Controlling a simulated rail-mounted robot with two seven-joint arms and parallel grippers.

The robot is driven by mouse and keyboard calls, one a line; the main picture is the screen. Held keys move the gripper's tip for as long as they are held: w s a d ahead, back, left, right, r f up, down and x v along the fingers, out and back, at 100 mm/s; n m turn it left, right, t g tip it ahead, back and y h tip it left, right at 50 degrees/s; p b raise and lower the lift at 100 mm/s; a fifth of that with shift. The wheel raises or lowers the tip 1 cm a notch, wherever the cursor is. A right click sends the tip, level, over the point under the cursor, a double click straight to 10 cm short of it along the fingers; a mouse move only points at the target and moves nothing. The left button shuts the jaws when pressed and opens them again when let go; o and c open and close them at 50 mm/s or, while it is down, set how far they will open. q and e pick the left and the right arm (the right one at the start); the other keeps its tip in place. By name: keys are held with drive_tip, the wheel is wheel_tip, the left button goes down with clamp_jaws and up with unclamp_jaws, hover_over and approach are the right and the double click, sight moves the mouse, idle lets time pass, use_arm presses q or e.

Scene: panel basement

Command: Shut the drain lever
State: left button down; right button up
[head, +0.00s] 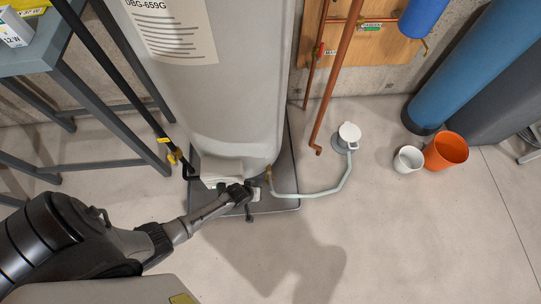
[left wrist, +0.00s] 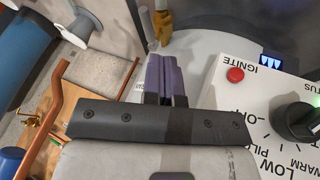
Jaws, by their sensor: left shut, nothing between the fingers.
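The grey water heater tank (head: 240,100) stands on a dark pan. At its base, a brass drain fitting (head: 269,172) joins a pale hose (head: 325,191). In the left wrist view, the brass drain fitting (left wrist: 163,22) is just beyond my fingertips, with a visible gap. I cannot make out the lever's exact position. My left gripper (head: 244,192) is low by the tank base, left of the fitting. In the left wrist view, my left gripper's fingers (left wrist: 166,70) are shut together and empty. My right gripper is not in view.
The heater's control panel (left wrist: 260,100) with a red button (left wrist: 235,75) and black knob (left wrist: 298,121) is close beside my fingers. A yellow-handled valve (head: 173,157) is left of the tank. The hose ends at a white-capped floor drain (head: 348,135). The front right floor is clear.

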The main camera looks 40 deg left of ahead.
sight(270, 182)
use_arm(q)
drive_tip(key=w+f+n+b, duration=0.1)
drive_tip(key=w+f+b, duration=0.4)
drive_tip(key=f+b, duration=0.3)
drive_tip(key=shift+w+a+n+t, duration=0.15)
drive_tip(key=shift+w+n+t, duration=0.15)
drive_tip(key=shift+w, duration=0.05)
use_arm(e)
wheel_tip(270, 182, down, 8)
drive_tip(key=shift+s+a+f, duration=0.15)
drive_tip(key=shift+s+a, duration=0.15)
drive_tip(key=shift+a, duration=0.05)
use_arm(q)
drive_tip(key=shift+s+r, duration=0.1)
